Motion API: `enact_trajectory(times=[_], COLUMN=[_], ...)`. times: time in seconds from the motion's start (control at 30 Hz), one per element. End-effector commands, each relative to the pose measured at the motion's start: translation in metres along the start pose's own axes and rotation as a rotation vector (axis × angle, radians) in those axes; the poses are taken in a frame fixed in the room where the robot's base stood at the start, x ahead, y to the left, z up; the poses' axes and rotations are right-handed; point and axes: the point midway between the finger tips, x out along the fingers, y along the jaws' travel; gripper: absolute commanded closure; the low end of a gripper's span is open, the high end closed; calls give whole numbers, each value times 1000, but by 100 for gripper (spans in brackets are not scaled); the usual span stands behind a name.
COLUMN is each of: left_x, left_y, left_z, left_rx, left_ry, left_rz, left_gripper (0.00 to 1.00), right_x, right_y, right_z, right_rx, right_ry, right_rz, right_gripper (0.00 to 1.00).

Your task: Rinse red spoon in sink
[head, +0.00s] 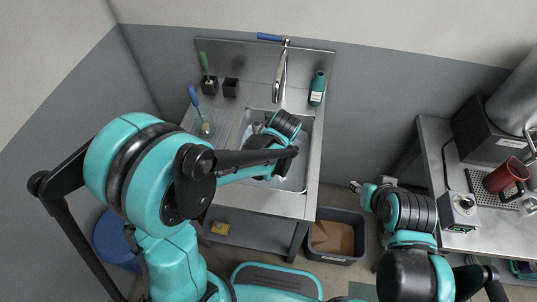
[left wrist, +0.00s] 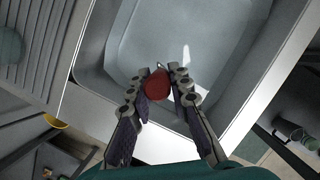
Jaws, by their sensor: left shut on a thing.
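My left gripper (left wrist: 160,88) is shut on the red spoon (left wrist: 157,84) in the left wrist view. Only a rounded red part shows between the fingers; the rest of the spoon is hidden. Below it is the metal sink (left wrist: 125,50). In the head view my left arm reaches over the sink (head: 311,140), and the spoon cannot be made out there. The tall faucet (head: 281,75) with a blue lever (head: 270,37) stands at the sink's back. A pale streak shows in the basin; I cannot tell whether it is water. My right gripper (head: 356,187) is right of the sink, its fingers too small to judge.
A teal bottle (head: 317,88) stands at the sink's back right. A grey bin (head: 336,251) is on the floor. A red pitcher (head: 507,176) stands on the right counter.

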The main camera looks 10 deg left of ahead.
Motion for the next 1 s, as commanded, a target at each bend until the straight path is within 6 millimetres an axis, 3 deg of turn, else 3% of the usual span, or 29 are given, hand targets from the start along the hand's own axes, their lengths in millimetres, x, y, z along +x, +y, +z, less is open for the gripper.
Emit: enact_trajectory(times=[0.5, 1.0], left_x=[48, 53], left_y=[0, 0], left_z=[-16, -18], left_rx=[0, 0], left_ry=[0, 0], left_rz=[0, 0], left_gripper=[100, 100], right_x=[37, 40], right_y=[0, 0], right_z=[26, 28], right_rx=[0, 0], right_ry=[0, 0], right_rz=[0, 0], right_gripper=[60, 60])
